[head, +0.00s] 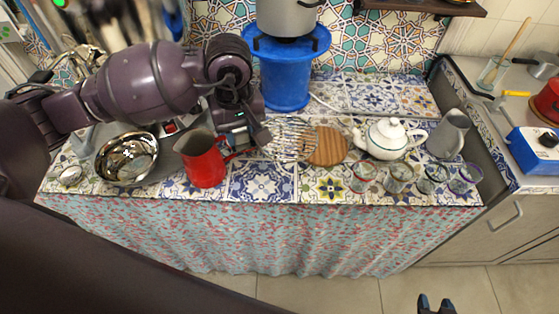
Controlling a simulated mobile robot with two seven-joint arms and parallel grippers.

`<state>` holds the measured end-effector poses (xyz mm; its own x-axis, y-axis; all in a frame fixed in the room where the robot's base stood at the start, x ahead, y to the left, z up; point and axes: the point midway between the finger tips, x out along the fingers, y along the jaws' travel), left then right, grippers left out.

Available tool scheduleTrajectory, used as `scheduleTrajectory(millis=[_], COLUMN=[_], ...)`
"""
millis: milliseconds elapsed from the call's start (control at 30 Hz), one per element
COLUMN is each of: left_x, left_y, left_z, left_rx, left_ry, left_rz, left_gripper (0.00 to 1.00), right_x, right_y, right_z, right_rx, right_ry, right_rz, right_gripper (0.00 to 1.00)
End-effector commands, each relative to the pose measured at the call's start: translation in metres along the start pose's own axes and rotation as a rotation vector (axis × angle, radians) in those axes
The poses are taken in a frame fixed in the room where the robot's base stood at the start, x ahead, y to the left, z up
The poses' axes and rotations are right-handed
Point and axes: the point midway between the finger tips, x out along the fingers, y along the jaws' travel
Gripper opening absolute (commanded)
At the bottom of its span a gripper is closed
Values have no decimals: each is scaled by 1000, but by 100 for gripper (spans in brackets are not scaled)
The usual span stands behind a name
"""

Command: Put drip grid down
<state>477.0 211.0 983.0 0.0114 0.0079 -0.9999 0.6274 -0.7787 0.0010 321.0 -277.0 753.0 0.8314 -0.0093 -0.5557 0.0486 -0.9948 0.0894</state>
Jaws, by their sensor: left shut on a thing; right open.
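The drip grid (291,139) is a round grid of thin metal wires. It is over the tiled counter, between the red jug and a round wooden board (328,147). My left gripper (262,137) is shut on the left side of the drip grid. I cannot tell whether the grid touches the tiles or hangs just above them. My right gripper (437,304) is open and empty at the bottom edge, in front of the counter and far from the grid; only its fingertips show.
A red jug (202,160) and a steel bowl (126,166) stand left of the grid. A white teapot (386,139), a grey pitcher (448,134) and several small glasses (399,176) stand at the right. A blue stand (285,82) holding a pot (287,16) is behind. Bare tiles (262,184) lie in front.

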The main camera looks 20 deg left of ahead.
Motion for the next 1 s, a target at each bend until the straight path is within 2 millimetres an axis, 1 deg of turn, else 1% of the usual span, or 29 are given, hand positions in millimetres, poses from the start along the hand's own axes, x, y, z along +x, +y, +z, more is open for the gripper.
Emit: scheduleTrajectory(millis=[33,133,300,433,567,667,733,1000], left_x=[-12,-27,-49,-60,-66,-61,-51,8], left_y=[2,3,5,5,6,6,5,5], left_z=[-2,-5,-10,-12,-13,-14,-13,-12], left_rx=[-57,-182,-373,-477,-536,-554,-556,-555], left_ry=[2,0,-5,-9,-12,-14,-17,-18], left_rz=[4,5,2,0,-3,-5,-7,-9], left_gripper=[0,0,0,0,0,0,0,0], right_x=[-2,-4,-8,-9,-11,-11,-12,-11], right_y=[-1,-2,-2,-1,0,0,1,2], right_z=[-2,-3,-12,-14,-10,-6,-3,0], right_rx=[6,14,17,16,14,12,12,9], right_ry=[-1,-2,11,14,5,-5,-10,-12], right_rz=[1,2,3,3,4,5,5,5], right_gripper=[43,43,43,43,43,43,43,43])
